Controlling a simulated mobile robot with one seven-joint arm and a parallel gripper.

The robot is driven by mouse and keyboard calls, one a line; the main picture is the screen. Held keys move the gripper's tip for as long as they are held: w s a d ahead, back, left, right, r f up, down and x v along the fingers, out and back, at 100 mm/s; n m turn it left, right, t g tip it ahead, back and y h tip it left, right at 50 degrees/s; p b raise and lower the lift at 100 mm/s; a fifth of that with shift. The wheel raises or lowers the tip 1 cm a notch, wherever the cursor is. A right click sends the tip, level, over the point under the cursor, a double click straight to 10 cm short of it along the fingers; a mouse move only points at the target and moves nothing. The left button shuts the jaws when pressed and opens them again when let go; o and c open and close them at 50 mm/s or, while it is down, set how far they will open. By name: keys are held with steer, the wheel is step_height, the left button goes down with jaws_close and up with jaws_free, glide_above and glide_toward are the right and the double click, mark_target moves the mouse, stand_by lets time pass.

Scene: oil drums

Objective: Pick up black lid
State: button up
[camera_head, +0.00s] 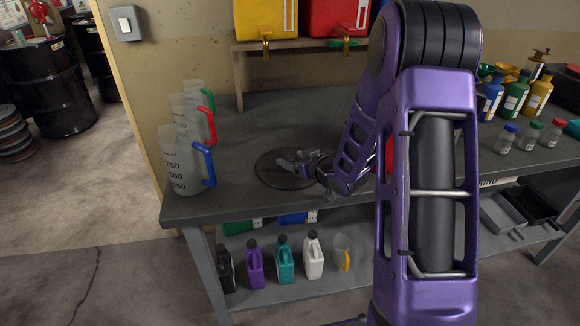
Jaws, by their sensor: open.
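The black lid (267,174) is a flat, dark round disc lying on the left part of the grey workbench. My gripper (285,161) is open and low over the lid, reaching in from the right. My wrist hides part of the lid's right side.
Jugs with green, red and blue handles (180,160) stand left of the lid. Yellow and red containers (265,17) sit on a shelf behind. Bottles (515,96) stand at the right. The lower shelf holds several small jugs (285,260). Bare bench (235,115) lies behind the lid.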

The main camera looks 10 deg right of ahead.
steer(key=shift+w, duration=0.1)
jaws_close()
stand_by(0.3)
